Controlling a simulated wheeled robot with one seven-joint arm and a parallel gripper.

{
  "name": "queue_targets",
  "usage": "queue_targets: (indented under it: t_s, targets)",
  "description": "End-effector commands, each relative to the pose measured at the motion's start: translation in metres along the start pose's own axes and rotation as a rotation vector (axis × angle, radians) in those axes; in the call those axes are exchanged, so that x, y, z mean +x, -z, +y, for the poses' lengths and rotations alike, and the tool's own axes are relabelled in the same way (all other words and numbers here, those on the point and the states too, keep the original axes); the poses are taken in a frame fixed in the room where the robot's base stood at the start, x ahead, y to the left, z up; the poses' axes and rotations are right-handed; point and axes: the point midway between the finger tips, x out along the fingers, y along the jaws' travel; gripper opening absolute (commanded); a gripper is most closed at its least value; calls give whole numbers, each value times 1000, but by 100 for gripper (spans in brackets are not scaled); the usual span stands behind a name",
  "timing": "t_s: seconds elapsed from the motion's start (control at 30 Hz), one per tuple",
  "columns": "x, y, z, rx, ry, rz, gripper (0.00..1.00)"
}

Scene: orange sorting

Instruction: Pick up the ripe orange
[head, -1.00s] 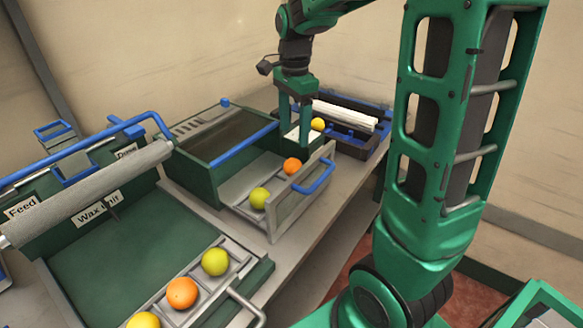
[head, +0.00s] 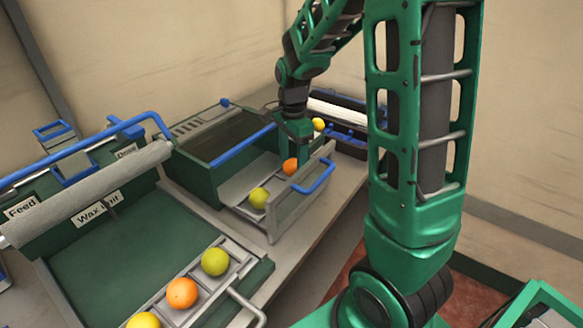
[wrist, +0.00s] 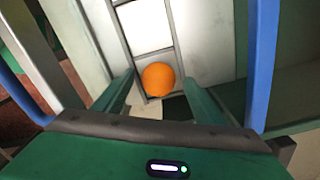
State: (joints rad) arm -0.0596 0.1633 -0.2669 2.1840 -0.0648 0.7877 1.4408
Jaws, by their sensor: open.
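An orange-coloured fruit (head: 291,167) sits in the pulled-out tray of the middle green unit, partly hidden by a finger in the head view. It shows whole in the wrist view (wrist: 157,79). My gripper (wrist: 160,100) is open, with one green finger on each side of this fruit and the fruit a little ahead between them. In the head view my gripper (head: 302,158) is low over the tray. A yellow-green fruit (head: 259,197) lies in the same tray, nearer the front. Another orange-coloured fruit (head: 182,293) sits in the near tray.
In the near tray, a yellow-green fruit (head: 215,262) and a yellow fruit (head: 143,321) flank the orange one. A yellow fruit (head: 318,125) lies at the back unit.

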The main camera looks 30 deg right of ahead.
Motion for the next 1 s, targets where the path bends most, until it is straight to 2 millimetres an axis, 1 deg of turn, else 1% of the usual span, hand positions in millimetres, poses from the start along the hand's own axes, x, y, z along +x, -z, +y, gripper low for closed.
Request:
queue_targets:
  t_s: [0.23,0.27,0.3,0.37,0.4,0.43,0.77,0.87,1.0]
  targets:
    - [2,0,0,0,2,0,64]
    - [2,0,0,0,1,0,60]
    - [2,0,0,0,1,0,50]
    - [2,0,0,-1,1,0,36]
    - [2,0,0,-1,1,0,26]
    - [2,0,0,-1,1,0,19]
    - [0,0,0,-1,2,0,19]
    - [-5,0,-1,-1,2,0,19]
    - [-20,0,-1,-1,5,0,19]
